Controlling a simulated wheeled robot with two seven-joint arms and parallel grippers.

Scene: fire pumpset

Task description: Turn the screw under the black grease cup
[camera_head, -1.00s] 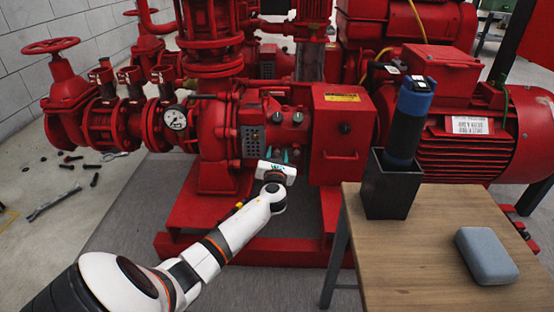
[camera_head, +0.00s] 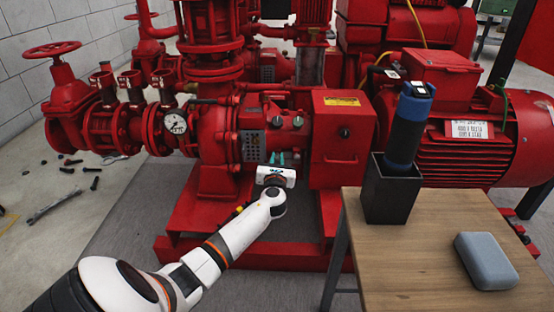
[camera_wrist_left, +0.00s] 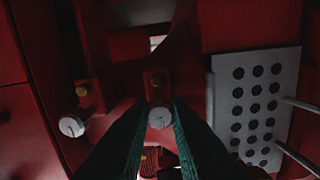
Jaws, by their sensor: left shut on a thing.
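Two small grease cups sit side by side on the red pump housing in the head view, a darker one (camera_head: 275,121) on the left and a greyer one (camera_head: 298,121) on the right. My left gripper (camera_head: 277,156) is just below the left cup, its teal fingertips pointing up at the housing. In the left wrist view its dark fingers (camera_wrist_left: 160,122) are closed around a pale round screw head (camera_wrist_left: 160,116). A second pale screw head (camera_wrist_left: 72,125) is free beside it. The fingers partly hide the held screw. My right gripper is not in view.
A perforated grey plate (camera_wrist_left: 255,100) is close beside the fingers. A red control box (camera_head: 343,140) stands right of the gripper. A wooden table (camera_head: 430,235) with a black holder (camera_head: 390,190) and a grey case (camera_head: 487,261) is at the right.

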